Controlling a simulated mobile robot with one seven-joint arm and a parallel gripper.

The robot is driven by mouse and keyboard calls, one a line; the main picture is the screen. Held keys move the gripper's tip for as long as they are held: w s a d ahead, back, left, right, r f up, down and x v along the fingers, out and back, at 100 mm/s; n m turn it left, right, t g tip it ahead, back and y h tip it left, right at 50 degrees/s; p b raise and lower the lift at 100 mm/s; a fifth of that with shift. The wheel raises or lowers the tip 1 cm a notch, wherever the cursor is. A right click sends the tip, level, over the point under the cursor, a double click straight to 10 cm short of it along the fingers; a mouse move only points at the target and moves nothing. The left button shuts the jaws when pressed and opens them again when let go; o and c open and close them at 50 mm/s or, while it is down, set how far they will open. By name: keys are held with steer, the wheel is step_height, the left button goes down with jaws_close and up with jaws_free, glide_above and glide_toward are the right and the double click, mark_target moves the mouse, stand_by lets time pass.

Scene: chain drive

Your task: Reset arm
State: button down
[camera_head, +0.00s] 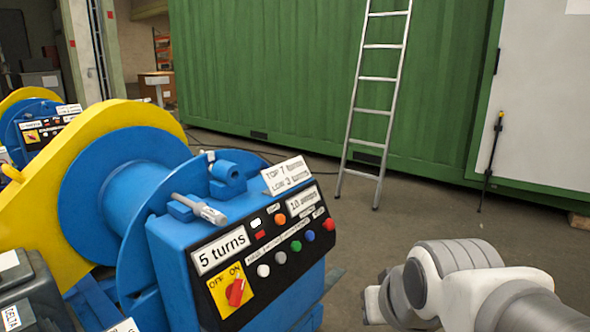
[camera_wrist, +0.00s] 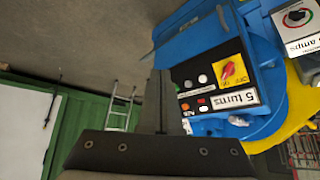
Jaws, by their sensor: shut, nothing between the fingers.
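My arm comes in from the lower right of the head view, with my gripper (camera_head: 374,304) at its left end, low and to the right of the blue machine (camera_head: 170,258). In the wrist view my gripper (camera_wrist: 160,98) shows as dark fingers close together, shut and empty. The machine's control panel (camera_head: 262,252) has colored buttons, a "5 turns" label and a red rotary switch (camera_head: 235,291) on a yellow plate. The panel also shows in the wrist view (camera_wrist: 210,88), beyond and to the right of the fingers. The gripper appears apart from the machine.
A yellow and blue drum (camera_head: 115,190) stands at the left. A ladder (camera_head: 376,105) leans on a green container (camera_head: 270,70) at the back. A thin pole (camera_head: 490,160) stands by a white panel (camera_head: 535,100). The floor (camera_head: 420,215) between is clear.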

steer(key=s+d+r+g+p, duration=0.2)
steer(key=s, duration=0.6)
step_height(320, 180, up, 26)
steer(key=p, duration=2.6)
steer(key=shift+w+d+h, duration=0.15)
steer(key=shift+w+h, duration=0.15)
steer(key=c, duration=1.6)
jaws_free()
